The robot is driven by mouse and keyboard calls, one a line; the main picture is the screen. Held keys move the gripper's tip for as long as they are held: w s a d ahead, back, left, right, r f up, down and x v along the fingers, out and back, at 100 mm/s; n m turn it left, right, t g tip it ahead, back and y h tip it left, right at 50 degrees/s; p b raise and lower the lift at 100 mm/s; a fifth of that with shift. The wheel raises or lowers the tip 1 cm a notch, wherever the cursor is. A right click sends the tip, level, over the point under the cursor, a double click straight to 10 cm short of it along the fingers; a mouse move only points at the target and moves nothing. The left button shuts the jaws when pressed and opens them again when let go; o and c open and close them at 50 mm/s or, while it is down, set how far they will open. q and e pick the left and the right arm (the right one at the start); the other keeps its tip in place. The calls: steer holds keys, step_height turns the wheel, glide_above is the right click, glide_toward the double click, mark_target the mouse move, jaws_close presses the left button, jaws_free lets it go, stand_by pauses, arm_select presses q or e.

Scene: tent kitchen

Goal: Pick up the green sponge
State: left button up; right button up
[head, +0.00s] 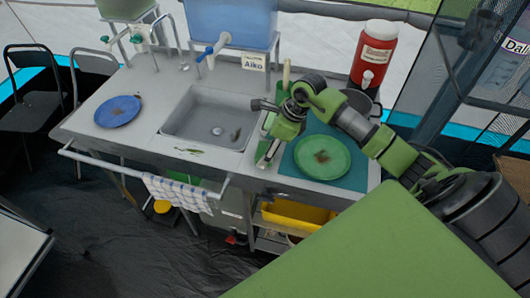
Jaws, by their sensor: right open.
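I cannot make out the green sponge for certain. A narrow green thing (268,122) shows on the counter between the sink and the teal mat, partly behind my right gripper; I cannot tell if it is the sponge. My right gripper (267,160) points down over the counter's front strip, just right of the sink and left of the green plate (321,157). It is open, and I see nothing held in it. My left gripper is not in view.
The steel sink (195,120) holds a small dark scrap. A soiled blue plate (117,111) lies on the counter's left. The teal mat (352,178) is under the green plate. A red and white drink cooler (374,52) stands behind. A checked towel (178,193) hangs on the front rail.

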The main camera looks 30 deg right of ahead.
steer(key=shift+s+r, duration=0.2)
steer(key=shift+s, duration=0.05)
steer(key=c, duration=0.5)
steer(key=shift+a, duration=0.1)
steer(key=c, duration=0.4)
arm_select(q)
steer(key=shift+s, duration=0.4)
